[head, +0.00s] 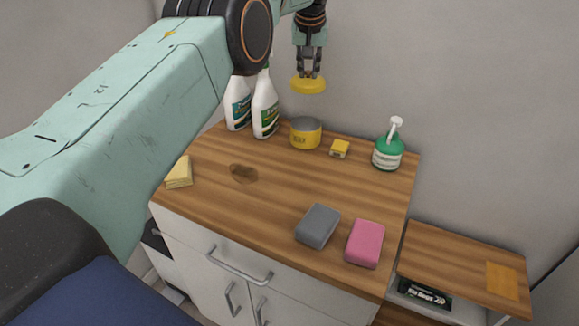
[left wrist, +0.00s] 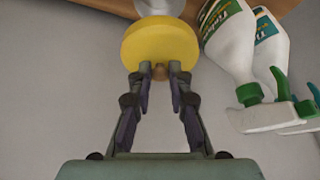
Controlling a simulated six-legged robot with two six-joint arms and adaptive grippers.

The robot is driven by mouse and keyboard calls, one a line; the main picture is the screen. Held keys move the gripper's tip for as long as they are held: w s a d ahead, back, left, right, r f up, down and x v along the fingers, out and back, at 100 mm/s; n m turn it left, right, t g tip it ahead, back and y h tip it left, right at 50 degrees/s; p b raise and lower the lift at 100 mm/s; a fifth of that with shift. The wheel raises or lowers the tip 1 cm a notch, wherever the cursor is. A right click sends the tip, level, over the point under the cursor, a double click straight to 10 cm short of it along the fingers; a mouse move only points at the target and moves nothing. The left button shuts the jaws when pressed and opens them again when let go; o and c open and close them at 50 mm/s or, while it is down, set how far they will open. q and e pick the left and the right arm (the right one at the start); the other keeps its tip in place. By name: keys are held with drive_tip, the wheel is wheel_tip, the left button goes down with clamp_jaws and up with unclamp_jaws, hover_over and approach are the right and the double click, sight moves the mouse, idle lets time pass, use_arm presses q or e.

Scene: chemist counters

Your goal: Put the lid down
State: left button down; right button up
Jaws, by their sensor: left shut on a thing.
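A round yellow lid (head: 308,85) hangs in the air above the back of the wooden counter. My left gripper (head: 309,74) points down and is shut on the lid's small knob. In the left wrist view the lid (left wrist: 160,42) shows just beyond my left gripper's fingertips (left wrist: 160,77), with the brown knob between them. A yellow and grey tin (head: 305,134) stands on the counter below the lid, apart from it. Its top looks grey. My right gripper is not in view.
Two white spray bottles (head: 265,107) stand left of the tin. A small yellow box (head: 340,149) and a green pump bottle (head: 387,152) stand to its right. Grey (head: 318,226) and pink (head: 364,243) sponges lie near the front. The counter's middle (head: 285,180) is clear, beside a brown stain.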

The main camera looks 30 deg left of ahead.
sight(304, 82)
use_arm(q)
wheel_tip(304, 82, up, 2)
drive_tip(key=shift+s, duration=0.1)
drive_tip(key=shift+s+a+r, duration=0.1)
drive_tip(key=shift+s+r, duration=0.45)
drive_tip(key=shift+s, duration=0.3)
drive_tip(key=shift+s+f+b, duration=0.1)
drive_tip(key=shift+s+b, duration=0.25)
drive_tip(key=shift+s, duration=0.3)
drive_tip(key=s+d+f, duration=0.1)
drive_tip(key=s+f, duration=0.3)
drive_tip(key=f, duration=0.1)
drive_tip(key=s+d+f+b, duration=0.1)
drive_tip(key=s+f, duration=0.3)
drive_tip(key=f, duration=0.2)
drive_tip(key=s+d+f, duration=0.1)
drive_tip(key=s+f, duration=0.3)
drive_tip(key=f, duration=0.2)
drive_tip(key=shift+f+b, duration=0.25)
drive_tip(key=shift+b, duration=0.15)
wheel_tip(304, 82, down, 4)
drive_tip(key=shift+s+d+r+b, duration=0.15)
drive_tip(key=shift+r+b, duration=0.1)
drive_tip(key=shift+b, duration=0.15)
drive_tip(key=shift+f, duration=0.25)
drive_tip(key=c, duration=1.3)
unclamp_jaws()
